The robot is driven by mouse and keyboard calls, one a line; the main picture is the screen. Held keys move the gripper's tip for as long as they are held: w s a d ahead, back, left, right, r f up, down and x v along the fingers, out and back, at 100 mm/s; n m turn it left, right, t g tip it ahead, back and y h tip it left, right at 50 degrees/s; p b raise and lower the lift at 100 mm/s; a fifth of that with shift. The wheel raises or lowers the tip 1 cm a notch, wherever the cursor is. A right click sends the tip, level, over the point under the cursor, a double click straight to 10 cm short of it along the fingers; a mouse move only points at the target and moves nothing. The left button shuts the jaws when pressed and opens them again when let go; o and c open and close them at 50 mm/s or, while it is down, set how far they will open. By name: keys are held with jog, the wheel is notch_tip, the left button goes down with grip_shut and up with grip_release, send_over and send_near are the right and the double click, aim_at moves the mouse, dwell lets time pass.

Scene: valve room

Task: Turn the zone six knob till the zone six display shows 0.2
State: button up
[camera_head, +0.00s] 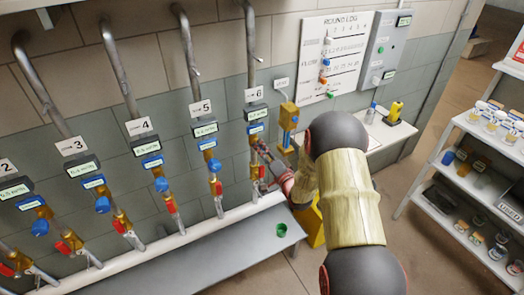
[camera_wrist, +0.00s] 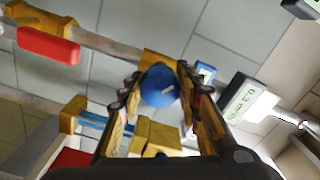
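The zone six line hangs on the wall under the "6" sign (camera_head: 254,94). Its display (camera_head: 257,112) is a dark box with a pale screen; the digits are too small to read. The display also shows tilted in the wrist view (camera_wrist: 245,100), where I cannot read it surely. The blue zone six knob (camera_wrist: 159,85) sits between my gripper's fingertips (camera_wrist: 159,76) in the wrist view. The fingers flank it on both sides, apart, with a slight gap seeming to show at the left; contact is unclear. In the head view my gripper (camera_head: 264,166) is at the zone six pipe and hides the knob.
The zone five line (camera_head: 214,165) stands close to the left. A yellow and blue fixture (camera_head: 288,118) is on the wall just right of zone six. A grey bench (camera_head: 220,245) with a green cup (camera_head: 281,230) lies below. Shelves (camera_head: 440,180) stand at the right.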

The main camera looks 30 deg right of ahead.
jog(key=o, duration=0.5)
jog(key=shift+s, duration=0.1)
jog(key=s, duration=1.1)
jog(key=shift+s, duration=0.4)
